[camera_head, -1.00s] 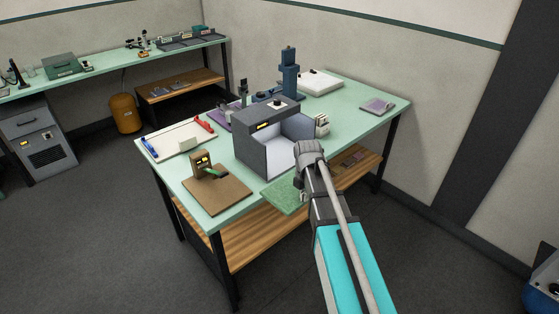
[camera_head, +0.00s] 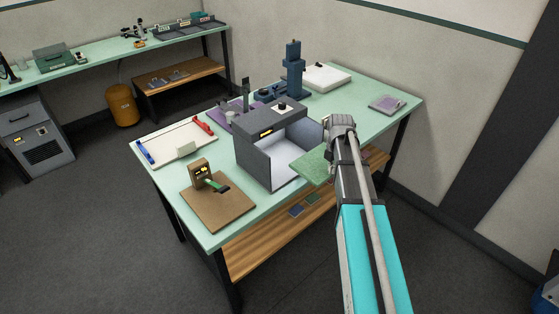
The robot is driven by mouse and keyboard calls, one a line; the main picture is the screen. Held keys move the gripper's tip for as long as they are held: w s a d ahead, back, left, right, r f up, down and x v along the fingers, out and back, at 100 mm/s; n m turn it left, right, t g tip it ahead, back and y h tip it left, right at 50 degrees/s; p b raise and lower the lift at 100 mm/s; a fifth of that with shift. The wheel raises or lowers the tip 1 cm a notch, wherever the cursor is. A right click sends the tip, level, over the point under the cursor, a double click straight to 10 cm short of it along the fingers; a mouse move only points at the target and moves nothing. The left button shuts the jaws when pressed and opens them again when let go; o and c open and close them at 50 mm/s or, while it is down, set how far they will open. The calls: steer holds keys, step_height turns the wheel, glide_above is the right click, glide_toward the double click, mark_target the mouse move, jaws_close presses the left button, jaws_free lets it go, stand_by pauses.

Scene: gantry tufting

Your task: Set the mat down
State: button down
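The green mat (camera_head: 317,167) is held out level at the end of my arm, just right of the front opening of the grey box. It looks to be raised above the table (camera_head: 245,214), close to its front edge. My gripper (camera_head: 331,166) is at the mat's right side and seems to hold it by that edge. My own wrist hides the fingers and part of the mat's right side.
The open-fronted grey box (camera_head: 268,152) stands at the table's middle. A brown board with a small device (camera_head: 218,206) lies to the left. A white tray (camera_head: 172,145) is behind it. A blue upright stand (camera_head: 294,70) rises at the back. A purple pad (camera_head: 387,104) lies at right.

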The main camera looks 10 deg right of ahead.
mark_target(314, 160)
steer(key=shift+w+d, duration=0.5)
steer(key=shift+w, duration=0.1)
steer(key=shift+r, duration=0.1)
steer(key=shift+a, duration=0.1)
steer(key=w+a+f+b, duration=0.1)
steer(key=w+a, duration=0.1)
steer(key=w+a+f+b, duration=0.1)
steer(key=w+a, duration=0.1)
steer(key=w+a+f+b, duration=0.1)
steer(key=w+f+b, duration=0.1)
steer(key=shift+w+a+f, duration=0.1)
steer(key=shift+w+a, duration=0.05)
steer(key=shift+a, duration=0.25)
steer(key=w+a+f+b, duration=0.2)
steer(key=f+b, duration=0.1)
steer(key=w+a+f+b, duration=0.1)
steer(key=f+b, duration=0.1)
steer(key=shift+w+a, duration=0.15)
steer(key=shift+r, duration=0.1)
steer(key=shift+w+a+f+b, duration=0.15)
steer(key=shift+f+b, duration=0.3)
steer(key=shift+w+a+f+b, duration=0.15)
steer(key=shift+f+b, duration=0.25)
steer(key=shift+f, duration=0.05)
steer(key=shift+f+b, duration=1.15)
